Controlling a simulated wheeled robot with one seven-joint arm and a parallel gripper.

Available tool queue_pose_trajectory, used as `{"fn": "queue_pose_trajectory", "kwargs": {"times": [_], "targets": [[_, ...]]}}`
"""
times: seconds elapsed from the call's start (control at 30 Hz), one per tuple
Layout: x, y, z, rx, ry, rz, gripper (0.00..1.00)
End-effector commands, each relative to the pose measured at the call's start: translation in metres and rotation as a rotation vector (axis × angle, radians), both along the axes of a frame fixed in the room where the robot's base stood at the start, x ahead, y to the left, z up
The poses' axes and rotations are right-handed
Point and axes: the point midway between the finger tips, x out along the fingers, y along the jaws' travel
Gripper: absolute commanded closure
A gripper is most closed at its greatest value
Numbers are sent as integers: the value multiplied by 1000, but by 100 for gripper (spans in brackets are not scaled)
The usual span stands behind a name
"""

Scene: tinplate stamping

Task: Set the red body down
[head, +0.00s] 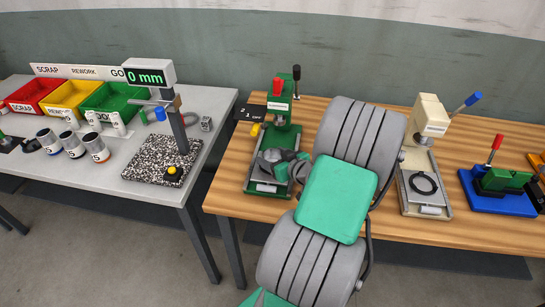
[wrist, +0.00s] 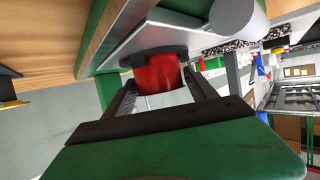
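The red body (wrist: 158,72) is a short red cylinder in the wrist view, between the two fingers of my gripper (wrist: 160,82). The fingers lie close along both its sides and appear shut on it. Its far end is at a dark ring (wrist: 125,60) on the pale plate of a green press; I cannot tell if it is fully seated. In the head view my gripper (head: 283,165) is low over the plate of the left green press (head: 282,130); my arm and gripper hide the red body there.
A cream press (head: 430,115) with an empty black ring (head: 423,183) stands right of my arm. Farther right is a green tool on a blue base (head: 497,202). On the left grey table are a height gauge (head: 150,72), several cans and three bins. Bare wood lies between the presses.

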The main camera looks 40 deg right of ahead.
Motion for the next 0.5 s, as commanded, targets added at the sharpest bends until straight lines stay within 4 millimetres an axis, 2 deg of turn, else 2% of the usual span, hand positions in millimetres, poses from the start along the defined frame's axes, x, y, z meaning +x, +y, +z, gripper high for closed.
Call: {"fn": "queue_pose_trajectory", "kwargs": {"times": [0.37, 0.5], "targets": [[0, 0, 5, 0, 0, 0, 27], [-20, 1, 10, -1, -1, -6, 27]]}}
